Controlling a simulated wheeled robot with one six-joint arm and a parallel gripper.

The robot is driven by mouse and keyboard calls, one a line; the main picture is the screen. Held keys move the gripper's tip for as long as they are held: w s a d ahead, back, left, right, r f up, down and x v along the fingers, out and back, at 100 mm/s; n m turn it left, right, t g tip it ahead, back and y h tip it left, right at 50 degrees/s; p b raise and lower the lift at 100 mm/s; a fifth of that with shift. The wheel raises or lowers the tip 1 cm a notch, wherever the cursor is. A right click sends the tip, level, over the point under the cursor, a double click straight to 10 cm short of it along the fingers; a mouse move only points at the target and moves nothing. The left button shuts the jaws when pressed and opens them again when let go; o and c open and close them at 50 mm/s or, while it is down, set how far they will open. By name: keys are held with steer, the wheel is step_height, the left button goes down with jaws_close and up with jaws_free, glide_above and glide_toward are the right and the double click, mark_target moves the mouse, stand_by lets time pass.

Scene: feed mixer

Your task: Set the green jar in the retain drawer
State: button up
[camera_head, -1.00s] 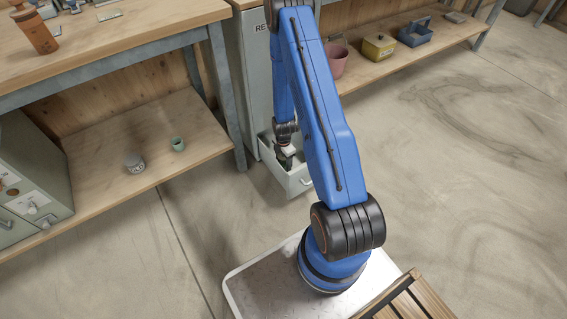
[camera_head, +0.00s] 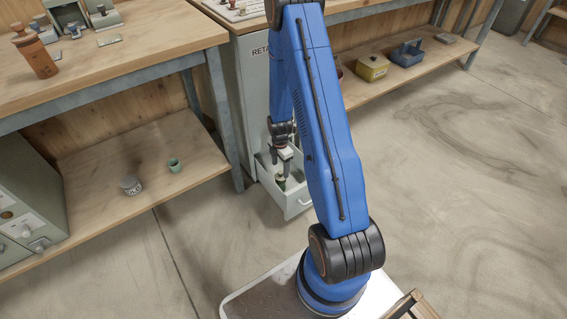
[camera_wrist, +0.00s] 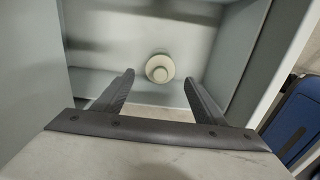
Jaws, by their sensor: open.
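The retain drawer (camera_head: 298,201) is pulled out low on the grey cabinet; its pale inside also fills much of the wrist view (camera_wrist: 110,25). A jar (camera_head: 281,184), with green showing below my gripper, stands in the drawer. In the wrist view I look down on its round cream lid (camera_wrist: 160,68), apart from the drawer walls; its body is mostly hidden beneath the lid. My gripper (camera_head: 282,170) is above the jar. Its two fingers are spread and empty in the wrist view (camera_wrist: 159,79), with the lid appearing between and just beyond the tips.
The grey cabinet (camera_head: 252,85) rises behind the drawer. A yellow box (camera_head: 372,68) and blue carrier (camera_head: 407,54) are on the right shelf. The floor in front is clear.

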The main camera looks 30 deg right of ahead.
steer(key=s+a+r+m+t, duration=0.1)
steer(key=s+a+r+m, duration=0.15)
steer(key=r, duration=0.85)
steer(key=s+a+r+m, duration=0.1)
steer(key=a+r+m, duration=0.2)
steer(key=r, duration=0.8)
steer(key=s+a+r+m+t, duration=0.1)
steer(key=s+a+r+m, duration=0.15)
steer(key=r, duration=0.85)
steer(key=s+a+r+m+t, duration=0.1)
steer(key=s+a+r+m, duration=0.1)
steer(key=s+r, duration=0.3)
steer(key=s+a+r+m+t, duration=0.1)
steer(key=s+r+m, duration=0.3)
steer(key=s, duration=0.7)
steer(key=s+a+r+m, duration=0.4)
steer(key=s+r, duration=0.3)
steer(key=s, duration=0.1)
steer(key=shift+s+r+t, duration=0.3)
steer(key=shift+r+t, duration=0.1)
